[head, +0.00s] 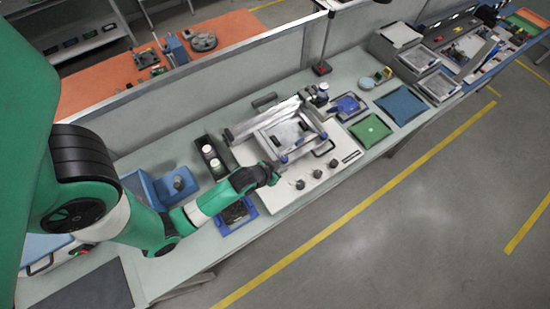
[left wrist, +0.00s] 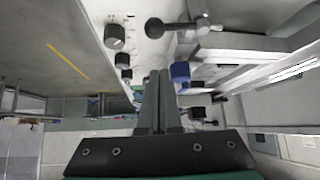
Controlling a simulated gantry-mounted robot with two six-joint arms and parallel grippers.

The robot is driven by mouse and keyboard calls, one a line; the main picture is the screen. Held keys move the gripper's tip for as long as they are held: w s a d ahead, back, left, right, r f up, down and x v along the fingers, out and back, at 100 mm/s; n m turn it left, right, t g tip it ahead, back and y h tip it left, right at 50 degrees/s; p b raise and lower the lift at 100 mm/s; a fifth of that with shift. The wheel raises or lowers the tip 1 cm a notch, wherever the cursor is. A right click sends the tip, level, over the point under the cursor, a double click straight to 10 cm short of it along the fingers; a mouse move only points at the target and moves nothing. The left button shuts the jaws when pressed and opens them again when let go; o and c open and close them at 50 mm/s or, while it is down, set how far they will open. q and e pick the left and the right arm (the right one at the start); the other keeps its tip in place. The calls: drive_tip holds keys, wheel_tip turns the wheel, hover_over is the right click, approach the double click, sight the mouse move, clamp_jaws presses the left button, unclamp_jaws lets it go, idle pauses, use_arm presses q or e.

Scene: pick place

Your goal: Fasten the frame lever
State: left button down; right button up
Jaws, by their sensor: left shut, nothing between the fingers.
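The metal frame (head: 268,139) sits on a white base plate (head: 262,192) on the workbench, with a blue part (head: 284,159) at its front edge. In the left wrist view a lever with a black ball knob (left wrist: 155,28) and a metal rod lies ahead of my fingers; a blue block (left wrist: 180,72) is just right of them. My left gripper (head: 275,174) is at the near left corner of the frame; in the left wrist view its fingers (left wrist: 159,75) are together and empty, apart from the knob. My right gripper is not in view.
Several black knobs (head: 317,173) stand on the plate near the bench's front edge, close to my gripper. A black tray with white-topped jars (head: 207,149) and a blue bin (head: 146,186) are to the left.

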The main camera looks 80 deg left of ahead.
use_arm(q)
drive_tip(key=shift+x, duration=1.2)
drive_tip(key=shift+s+d+f, duration=0.15)
drive_tip(key=shift+s, duration=0.1)
drive_tip(key=shift+s+d+f, duration=0.15)
drive_tip(key=shift+s+d, duration=0.25)
drive_tip(key=shift+s, duration=0.3)
drive_tip(key=shift+s+d+f, duration=0.15)
drive_tip(key=shift+s+d, duration=0.25)
drive_tip(key=shift+s, duration=0.3)
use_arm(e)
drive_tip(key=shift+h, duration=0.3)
use_arm(q)
drive_tip(key=shift+s, duration=0.1)
drive_tip(key=shift+m+p, duration=0.3)
drive_tip(key=shift+p, duration=0.05)
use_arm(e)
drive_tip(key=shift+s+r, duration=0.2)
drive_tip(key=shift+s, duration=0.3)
